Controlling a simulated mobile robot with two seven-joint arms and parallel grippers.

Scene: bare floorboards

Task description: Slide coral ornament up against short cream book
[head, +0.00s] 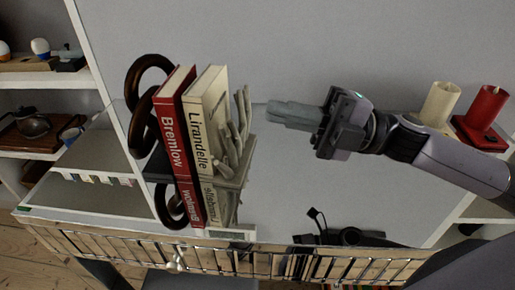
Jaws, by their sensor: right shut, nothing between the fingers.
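The coral ornament (243,119), pale grey-cream with upright branches, stands on the glossy shelf just right of the short cream book (207,108), marked "Lirandelle". From this angle the ornament overlaps the book's right side, and I cannot tell whether they touch. My right gripper (272,112) comes in from the right, shut and empty, its fingertips pointing left, close to the right of the ornament's upper branches. A touch between fingertips and ornament is not clear. My left gripper is not in view.
A red book (172,118), "Bremlow", stands left of the cream book, beside a dark looped bookend (143,115). Cream (440,103) and red candles (485,107) stand at the right. The glossy surface mirrors the books.

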